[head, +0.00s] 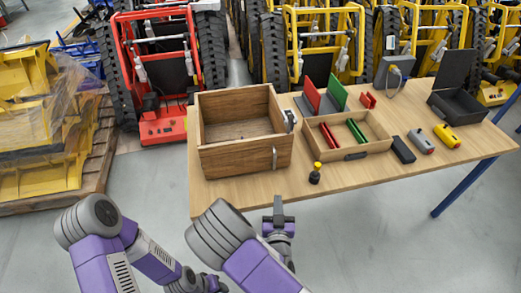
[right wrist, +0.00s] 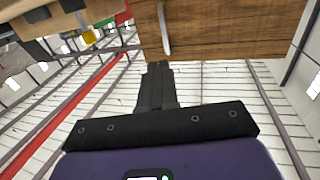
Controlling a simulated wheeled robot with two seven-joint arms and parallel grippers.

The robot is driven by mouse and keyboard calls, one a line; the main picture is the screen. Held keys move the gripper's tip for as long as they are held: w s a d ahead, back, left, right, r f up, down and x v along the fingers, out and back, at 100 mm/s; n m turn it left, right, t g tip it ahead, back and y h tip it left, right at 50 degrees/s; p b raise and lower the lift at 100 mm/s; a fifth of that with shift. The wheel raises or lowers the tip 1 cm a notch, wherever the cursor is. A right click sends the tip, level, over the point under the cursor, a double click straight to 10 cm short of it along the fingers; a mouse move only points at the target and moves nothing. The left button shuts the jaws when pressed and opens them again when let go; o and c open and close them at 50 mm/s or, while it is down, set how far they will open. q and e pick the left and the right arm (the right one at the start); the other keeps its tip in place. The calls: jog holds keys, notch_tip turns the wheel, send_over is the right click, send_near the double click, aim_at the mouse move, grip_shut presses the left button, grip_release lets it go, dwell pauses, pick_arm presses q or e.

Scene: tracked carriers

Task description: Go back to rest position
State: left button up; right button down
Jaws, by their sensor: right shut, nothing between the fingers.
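My right gripper (head: 278,208) is in front of the table's near edge, below the large wooden box, and holds nothing. In the right wrist view its dark fingers (right wrist: 157,72) are together, with the wooden box wall above them. My left arm (head: 150,258) is folded low at the bottom left of the head view. Its fingers cannot be made out there, and its wrist runs toward the bottom edge.
The wooden table (head: 350,188) carries an open wooden box (head: 235,152) with metal handles, a shallow tray (head: 378,145) with red and green pieces, a yellow-black plunger-like item (head: 315,174) and an open black case (head: 458,103). Wrapped yellow parts stand left. Grey floor is clear nearby.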

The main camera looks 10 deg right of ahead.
jog(key=shift+f, duration=0.1)
jog(key=s+d+f+m+g, duration=0.1)
jog(key=s+d+f+g, duration=0.15)
jog(key=f+g, duration=0.4)
jog(key=s+d+f+m+g, duration=0.1)
jog(key=s+f+g, duration=0.25)
jog(key=f, duration=0.65)
jog(key=s+a+f+g+y, duration=0.2)
jog(key=s+a+g+y, duration=0.1)
jog(key=s, duration=0.2)
jog(key=s+a+f+n+g+y, duration=0.1)
jog(key=s+a+f+g+y, duration=0.1)
jog(key=s, duration=0.4)
jog(key=a+g+y, duration=0.1)
jog(key=a+y, duration=0.1)
jog(key=shift+s+a+f+n+g+y, duration=0.2)
jog(key=shift+f+n+g+y, duration=0.1)
jog(key=shift+f+g, duration=0.1)
